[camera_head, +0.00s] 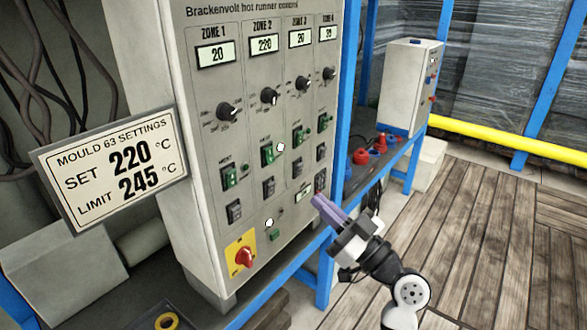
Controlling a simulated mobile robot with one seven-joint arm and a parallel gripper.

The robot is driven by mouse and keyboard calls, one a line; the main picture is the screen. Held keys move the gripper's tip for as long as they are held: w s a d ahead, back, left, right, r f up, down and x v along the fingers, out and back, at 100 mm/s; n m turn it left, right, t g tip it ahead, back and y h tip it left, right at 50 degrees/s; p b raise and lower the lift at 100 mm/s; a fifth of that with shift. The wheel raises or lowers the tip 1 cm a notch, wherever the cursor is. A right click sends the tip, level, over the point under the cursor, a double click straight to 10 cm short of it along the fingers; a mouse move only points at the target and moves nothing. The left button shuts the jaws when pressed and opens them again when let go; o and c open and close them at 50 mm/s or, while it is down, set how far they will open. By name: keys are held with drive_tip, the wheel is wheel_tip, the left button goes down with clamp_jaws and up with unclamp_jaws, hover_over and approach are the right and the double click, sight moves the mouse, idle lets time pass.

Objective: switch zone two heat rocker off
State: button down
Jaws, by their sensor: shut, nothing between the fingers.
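The hot runner control cabinet (205,250) stands at centre left, with zone columns 1 to 4 side by side. The zone two display (263,44) reads 220. In that column, below a black knob, is the green zone two heat rocker (267,153); its exact tilt is too small to tell. A black rocker (268,188) sits below it. My gripper (317,198) is shut and empty, its purple-grey fingers pointing up and left near the panel's lower right. It is right of and below the heat rocker, apart from it.
Similar rockers flank it, with zone one's green rocker (228,176) to the left. A red rotary switch (245,257) is at the lower left. A mould settings sign (111,170) reads set 220, limit 245. Blue frame posts (343,95) and a bench lie right of the cabinet.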

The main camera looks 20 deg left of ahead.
drive_tip(key=shift+s+d+n+g+y, duration=0.25)
drive_tip(key=shift+d+n+g+y, duration=0.25)
drive_tip(key=shift+d, duration=0.6)
drive_tip(key=p, duration=0.5)
approach(269, 160)
wheel_tip(269, 160, up, 5)
drive_tip(key=a, duration=0.2)
drive_tip(key=w+a+f, duration=0.1)
drive_tip(key=a+p, duration=0.1)
drive_tip(key=shift+w+a+f, duration=0.15)
drive_tip(key=shift+w+f, duration=0.05)
drive_tip(key=shift+f, duration=0.15)
drive_tip(key=shift+w+a+f, duration=0.15)
drive_tip(key=shift+a+f, duration=0.1)
drive_tip(key=shift+a, duration=0.1)
